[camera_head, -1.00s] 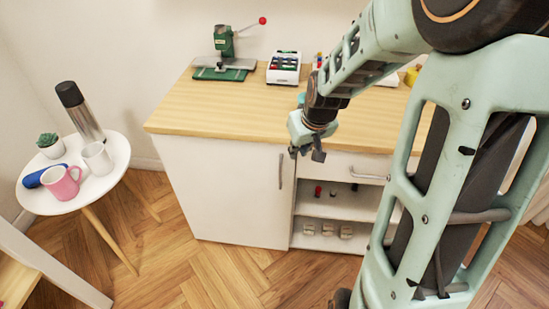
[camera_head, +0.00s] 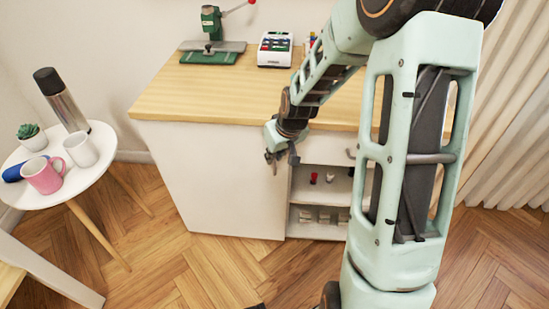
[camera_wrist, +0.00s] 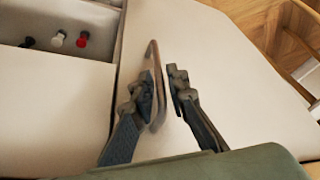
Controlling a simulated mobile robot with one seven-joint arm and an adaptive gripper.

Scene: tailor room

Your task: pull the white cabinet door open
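The white cabinet door (camera_head: 215,180) is the plain front at the left of the cabinet and looks closed. It also fills the middle and right of the wrist view (camera_wrist: 235,85). Its grey bar handle (camera_wrist: 154,62) shows in the wrist view, in the gap between my fingertips and close to the left finger, which partly covers it. I cannot tell whether they touch. My gripper (camera_wrist: 162,85) is open. In the head view my gripper (camera_head: 281,157) is at the door's right edge and hides the handle.
Open shelves (camera_head: 318,190) with small items stand right of the door, below the wooden countertop (camera_head: 215,97). A round white side table (camera_head: 85,178) with mugs and a flask stands at the left. Wooden floor (camera_head: 190,265) in front of the door is clear.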

